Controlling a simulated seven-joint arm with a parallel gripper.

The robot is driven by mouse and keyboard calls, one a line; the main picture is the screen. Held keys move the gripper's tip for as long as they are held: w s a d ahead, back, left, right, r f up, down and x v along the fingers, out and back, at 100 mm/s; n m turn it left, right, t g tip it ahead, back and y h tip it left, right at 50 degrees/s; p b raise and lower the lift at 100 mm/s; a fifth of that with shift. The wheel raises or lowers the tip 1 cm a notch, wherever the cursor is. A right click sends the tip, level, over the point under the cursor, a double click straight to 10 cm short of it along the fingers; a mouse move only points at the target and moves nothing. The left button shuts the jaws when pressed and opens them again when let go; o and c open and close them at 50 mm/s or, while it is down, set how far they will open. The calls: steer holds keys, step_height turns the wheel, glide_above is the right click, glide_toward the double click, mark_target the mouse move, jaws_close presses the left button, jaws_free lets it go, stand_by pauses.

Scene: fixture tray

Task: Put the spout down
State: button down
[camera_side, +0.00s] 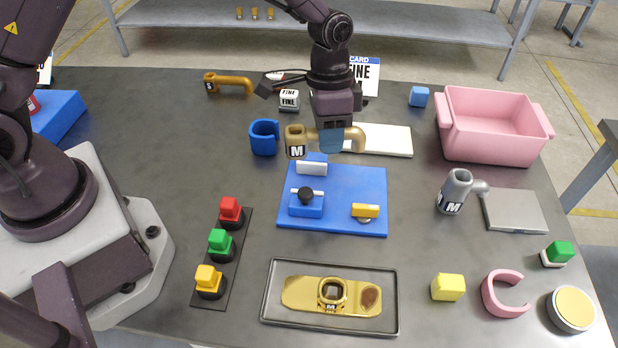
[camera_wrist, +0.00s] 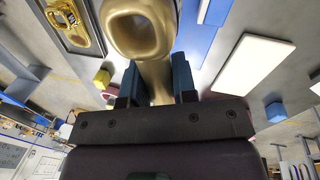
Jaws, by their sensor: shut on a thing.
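A tan-gold spout (camera_side: 296,140) marked M is held in my gripper (camera_side: 335,138). It hangs above the back of the blue fixture board (camera_side: 345,205), its marked collar to the left and its bent end to the right. The wrist view shows its round open collar (camera_wrist: 140,28) close up and its neck between the fingers of my gripper (camera_wrist: 157,88). An orange-brown spout (camera_side: 232,84) marked S lies at the back left. A grey spout (camera_side: 455,190) marked M stands at the right.
A gold plate (camera_side: 295,293) with an M-marked socket lies in a shallow tray (camera_side: 265,300) at the front. A pink bin (camera_side: 490,148) stands at the back right. A white board (camera_side: 395,139) lies behind the spout. Buttons (camera_side: 218,242) stand at the left.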

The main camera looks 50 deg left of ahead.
mark_target(338, 188)
steer(key=shift+w+d+f+m, duration=0.1)
steer(key=shift+w+d+m, duration=0.2)
steer(key=shift+w+m, duration=0.25)
steer(key=shift+w+d+f+m, duration=0.1)
steer(key=shift+w+d+m, duration=0.15)
steer(key=shift+w+m, duration=0.25)
steer(key=shift+w+a+r+m, duration=0.1)
steer(key=shift+r+m, duration=0.1)
steer(key=shift+m, duration=0.15)
step_height(338, 188, down, 10)
steer(key=shift+r, duration=0.2)
steer(key=shift+f, duration=0.2)
steer(key=c, duration=0.9)
jaws_free()
